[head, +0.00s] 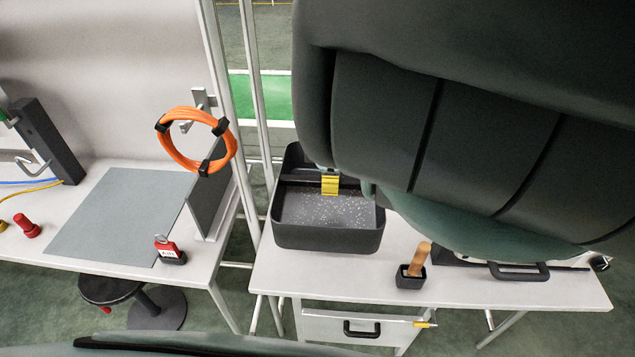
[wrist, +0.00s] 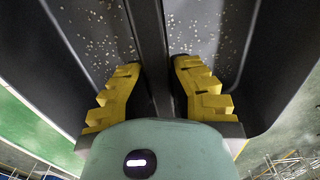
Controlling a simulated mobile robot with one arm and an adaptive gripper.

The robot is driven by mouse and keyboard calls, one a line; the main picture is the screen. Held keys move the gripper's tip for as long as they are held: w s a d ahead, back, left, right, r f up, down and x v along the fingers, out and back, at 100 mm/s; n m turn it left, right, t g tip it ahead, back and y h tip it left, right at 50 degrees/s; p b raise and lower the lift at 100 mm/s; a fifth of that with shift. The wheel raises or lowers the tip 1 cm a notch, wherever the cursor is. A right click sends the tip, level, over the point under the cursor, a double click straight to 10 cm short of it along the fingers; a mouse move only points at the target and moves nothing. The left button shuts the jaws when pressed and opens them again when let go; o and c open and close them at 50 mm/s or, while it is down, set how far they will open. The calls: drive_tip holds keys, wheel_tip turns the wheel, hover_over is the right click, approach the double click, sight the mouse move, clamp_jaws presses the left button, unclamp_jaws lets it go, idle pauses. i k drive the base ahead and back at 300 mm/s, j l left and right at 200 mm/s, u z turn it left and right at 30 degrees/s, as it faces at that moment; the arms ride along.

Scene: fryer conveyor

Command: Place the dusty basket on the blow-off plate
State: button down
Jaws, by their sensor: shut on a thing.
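The dusty basket (head: 328,237) is a dark grey open box with pale specks on its inner floor. It is at the left end of the right-hand table in the head view. My gripper (head: 330,185) is shut on the basket's dark central bar, with a yellow finger on each side. The wrist view shows the fingers (wrist: 168,95) pressed against the bar, and the speckled basket (wrist: 95,40) beyond them. I cannot tell whether the basket touches the table or hangs just above it. A flat grey plate (head: 120,215), apparently the blow-off plate, lies bare on the left table.
A wooden-handled brush (head: 418,262) stands in a black holder right of the basket. A black stool (head: 110,290) is below the left table.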

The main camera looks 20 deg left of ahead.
sight(128, 217)
drive_tip(key=k, duration=0.9)
